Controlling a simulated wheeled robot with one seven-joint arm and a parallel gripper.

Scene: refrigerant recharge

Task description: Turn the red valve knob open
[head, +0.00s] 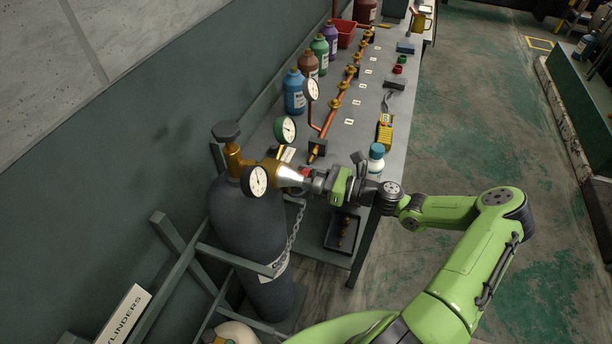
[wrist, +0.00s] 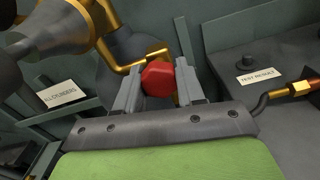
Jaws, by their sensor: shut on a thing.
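The red valve knob (wrist: 157,79) is in the middle of the wrist view, between the two fingers of my gripper (wrist: 160,88). The fingers are shut on its sides. In the head view my gripper (head: 312,182) is at the brass regulator (head: 284,173) on top of the dark gas cylinder (head: 245,222). A bit of the red knob (head: 306,172) shows there beside the fingers; the rest is hidden. A round gauge (head: 257,181) and a green-rimmed gauge (head: 285,129) sit on the regulator. How far the knob is turned cannot be told.
A bench (head: 340,140) behind carries a copper pipe with brass fittings, several bottles, a yellow meter (head: 384,131) and a white bottle (head: 376,158) close to my wrist. A chain (head: 293,229) and rack bars surround the cylinder. Open floor (head: 470,120) lies to the right.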

